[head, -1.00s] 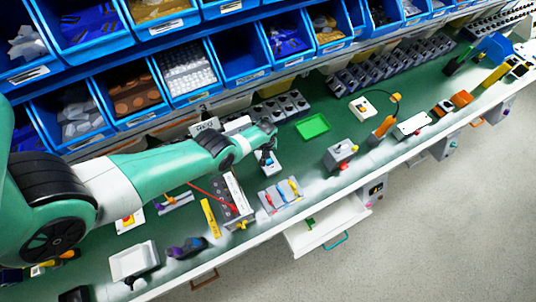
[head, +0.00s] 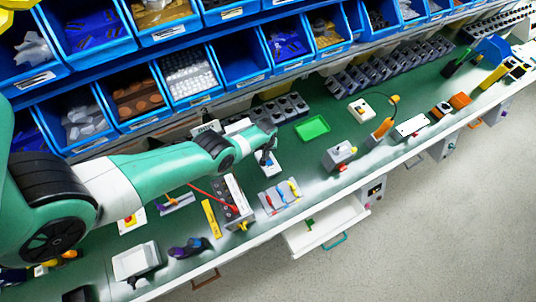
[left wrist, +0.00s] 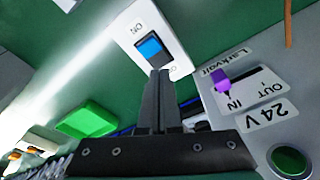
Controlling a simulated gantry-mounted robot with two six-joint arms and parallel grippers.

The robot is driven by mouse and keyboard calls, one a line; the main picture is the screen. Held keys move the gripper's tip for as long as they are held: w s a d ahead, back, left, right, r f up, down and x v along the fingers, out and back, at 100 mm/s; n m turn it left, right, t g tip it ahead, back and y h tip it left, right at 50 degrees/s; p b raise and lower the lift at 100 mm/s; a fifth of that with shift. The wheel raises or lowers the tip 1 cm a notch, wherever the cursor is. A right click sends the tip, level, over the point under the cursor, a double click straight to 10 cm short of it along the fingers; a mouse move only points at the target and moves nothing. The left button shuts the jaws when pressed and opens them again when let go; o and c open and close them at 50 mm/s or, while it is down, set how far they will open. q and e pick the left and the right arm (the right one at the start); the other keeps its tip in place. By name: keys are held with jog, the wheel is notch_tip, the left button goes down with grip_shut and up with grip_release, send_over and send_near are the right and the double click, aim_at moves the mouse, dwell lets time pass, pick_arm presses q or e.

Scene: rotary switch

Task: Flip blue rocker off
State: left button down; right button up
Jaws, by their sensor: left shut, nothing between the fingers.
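The blue rocker (left wrist: 150,47) sits in a white switch plate (left wrist: 175,50), seen close up in the left wrist view. "ON" is printed at its upper end; the marking at its lower end is partly hidden. I cannot tell for sure which side is pressed. My left gripper (left wrist: 160,75) is shut and empty, its fingertips close to the lower end of the rocker; contact is unclear. In the head view, the left gripper (head: 266,157) is over the white plate (head: 272,169), and the rocker is mostly hidden. My right gripper is out of view.
A grey panel with a purple slider (left wrist: 221,80) is close right of the fingers in the wrist view. A green tray (head: 312,127), a lever box (head: 341,155) and a panel with coloured levers (head: 280,197) stand nearby. Blue bins (head: 240,65) line the back.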

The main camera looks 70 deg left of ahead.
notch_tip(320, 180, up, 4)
jog(key=p, duration=0.3)
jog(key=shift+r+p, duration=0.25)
jog(key=shift+p, duration=0.15)
